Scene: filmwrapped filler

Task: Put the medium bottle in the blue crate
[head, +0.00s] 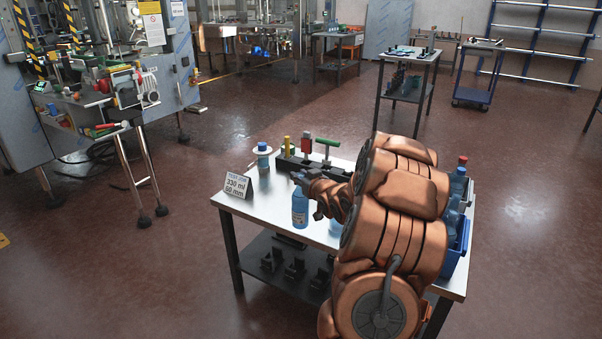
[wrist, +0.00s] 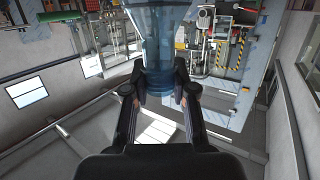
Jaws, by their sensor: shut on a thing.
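The blue bottle (head: 300,208) with a pale label is upright over the left part of the steel table, below my gripper (head: 298,178). In the wrist view, the clear blue bottle (wrist: 165,45) is between the two fingers of my gripper (wrist: 160,98), which is shut on it. I cannot tell whether its base touches the table. The blue crate (head: 461,247) is at the table's right edge, partly hidden behind my copper arm. Bottles (head: 458,185) with blue and red caps show at the crate.
A sign (head: 237,186) reading 330 ml, 60 mm stands at the table's left corner. A smaller blue bottle (head: 263,158) with a white disc stands behind it. A black rack (head: 312,164) with coloured handles lies along the back edge. Another blue thing (head: 335,228) is partly hidden by my arm.

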